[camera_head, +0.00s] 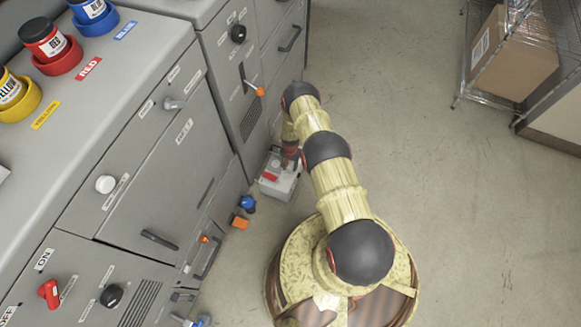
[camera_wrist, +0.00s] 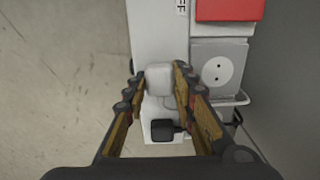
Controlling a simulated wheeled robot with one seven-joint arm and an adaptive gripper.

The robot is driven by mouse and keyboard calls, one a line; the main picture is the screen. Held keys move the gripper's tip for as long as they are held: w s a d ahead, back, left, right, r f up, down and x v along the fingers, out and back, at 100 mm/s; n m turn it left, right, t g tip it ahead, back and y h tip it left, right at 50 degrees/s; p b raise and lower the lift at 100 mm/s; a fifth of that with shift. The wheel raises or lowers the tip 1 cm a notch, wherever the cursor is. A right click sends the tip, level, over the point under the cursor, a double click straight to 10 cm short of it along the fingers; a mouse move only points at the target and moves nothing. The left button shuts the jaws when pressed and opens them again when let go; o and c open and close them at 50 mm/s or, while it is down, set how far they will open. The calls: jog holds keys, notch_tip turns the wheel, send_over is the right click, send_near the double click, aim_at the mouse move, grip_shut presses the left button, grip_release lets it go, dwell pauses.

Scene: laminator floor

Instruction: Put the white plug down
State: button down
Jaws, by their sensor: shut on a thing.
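The white plug (camera_wrist: 159,79) sits between the two fingertips of my gripper (camera_wrist: 160,74) in the wrist view, and the fingers are shut on it. The plug is over a white power box (camera_wrist: 152,30) on the floor. Whether it touches the box or is held just above it, I cannot tell. The box also shows in the head view (camera_head: 281,185), low beside the grey machine, with my gripper (camera_head: 289,158) reaching down over it. The plug is too small to make out surely in the head view.
The box carries a red part (camera_wrist: 228,9), a round two-hole socket (camera_wrist: 217,72) and a black plug-like block (camera_wrist: 163,130). A grey cabinet (camera_head: 150,150) with knobs and handles stands at left. A wire shelf with a cardboard carton (camera_head: 514,53) is far right. Floor (camera_head: 480,220) is clear at right.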

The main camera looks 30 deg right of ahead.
aim_at(291, 166)
jog(key=shift+f, duration=0.6)
jog(key=c, duration=1.5)
grip_release()
jog(key=shift+o, duration=0.2)
notch_tip(291, 166, up, 13)
jog(key=p, duration=0.4)
jog(key=shift+p, duration=0.3)
jog(key=shift+r, duration=0.1)
